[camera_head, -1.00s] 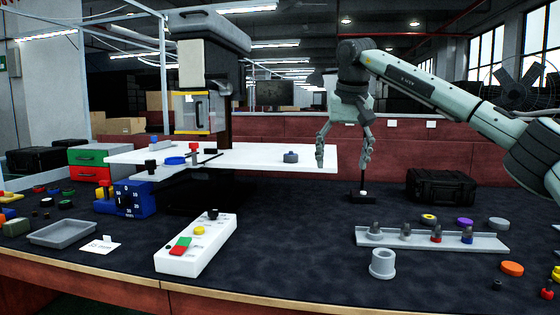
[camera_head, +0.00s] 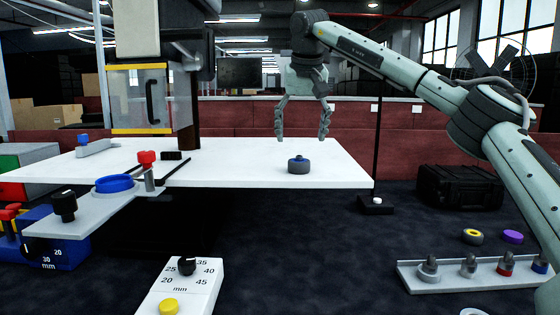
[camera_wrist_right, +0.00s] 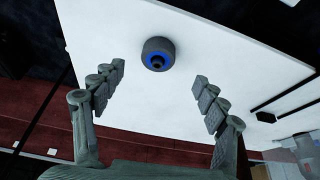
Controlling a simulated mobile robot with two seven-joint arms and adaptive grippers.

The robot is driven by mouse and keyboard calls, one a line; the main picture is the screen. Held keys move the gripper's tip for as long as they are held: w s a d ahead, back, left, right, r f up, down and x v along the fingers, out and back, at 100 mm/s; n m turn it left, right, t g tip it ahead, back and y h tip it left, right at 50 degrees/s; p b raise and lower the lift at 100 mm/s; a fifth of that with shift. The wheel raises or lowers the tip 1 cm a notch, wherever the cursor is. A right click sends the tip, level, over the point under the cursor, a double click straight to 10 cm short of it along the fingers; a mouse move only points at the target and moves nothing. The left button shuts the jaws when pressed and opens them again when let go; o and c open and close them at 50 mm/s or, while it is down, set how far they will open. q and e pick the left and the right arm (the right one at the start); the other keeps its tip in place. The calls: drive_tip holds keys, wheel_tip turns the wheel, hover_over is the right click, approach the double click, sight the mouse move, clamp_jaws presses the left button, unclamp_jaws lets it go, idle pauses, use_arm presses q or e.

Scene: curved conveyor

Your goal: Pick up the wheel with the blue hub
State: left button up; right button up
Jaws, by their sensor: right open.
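The wheel with the blue hub (camera_head: 299,167) is a dark grey, short cylinder lying flat on the white tabletop (camera_head: 240,172), near its right part. In the right wrist view the wheel (camera_wrist_right: 157,54) shows its blue hub ring with a dark centre. My right gripper (camera_head: 302,137) points down, open and empty, above and apart from the wheel. In the right wrist view the wheel lies between the lines of the two fingers, beyond the fingertips (camera_wrist_right: 158,76). My left gripper is not in view.
A drill-press-like machine with a clear guard (camera_head: 140,98) stands left of the wheel. A grey plate with a blue ring (camera_head: 115,183) crosses the tabletop's front left edge. A pegged rail (camera_head: 470,275) and a black case (camera_head: 458,187) are at right. Tabletop around the wheel is clear.

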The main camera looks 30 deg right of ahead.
sight(299, 156)
drive_tip(key=x, duration=0.2)
drive_tip(key=shift+w+d+f, duration=0.15)
drive_tip(key=shift+w+f, duration=0.05)
drive_tip(key=shift+f, duration=0.05)
drive_tip(key=x, duration=0.5)
drive_tip(key=shift+d+r, duration=0.1)
drive_tip(key=shift+c, duration=0.6)
drive_tip(key=shift+w, duration=0.1)
drive_tip(key=c, duration=1.2)
